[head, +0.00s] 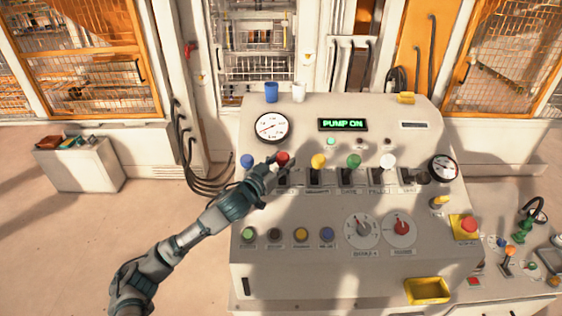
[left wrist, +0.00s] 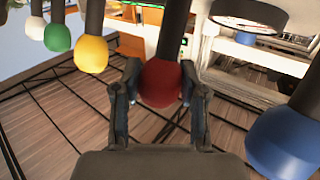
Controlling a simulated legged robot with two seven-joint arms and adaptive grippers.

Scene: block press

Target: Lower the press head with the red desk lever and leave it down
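The red desk lever has a red knob (head: 283,157) and stands in a row of coloured levers on the sloping desk (head: 290,205). My left gripper (head: 275,163) is at this knob, its arm reaching in from the lower left. In the left wrist view, the red knob (left wrist: 161,84) sits between the two fingers (left wrist: 160,95), which close in on its sides, with a dark shaft beyond it. The fingers appear to touch the knob. I cannot make out the press head. My right gripper is not in view.
A blue knob (head: 247,161) stands left of the red one; yellow (head: 319,160), green (head: 354,160) and white (head: 388,161) knobs stand to its right. The green display (head: 343,124) reads PUMP ON. A red button (head: 468,224) and a yellow tray (head: 427,291) are at the right.

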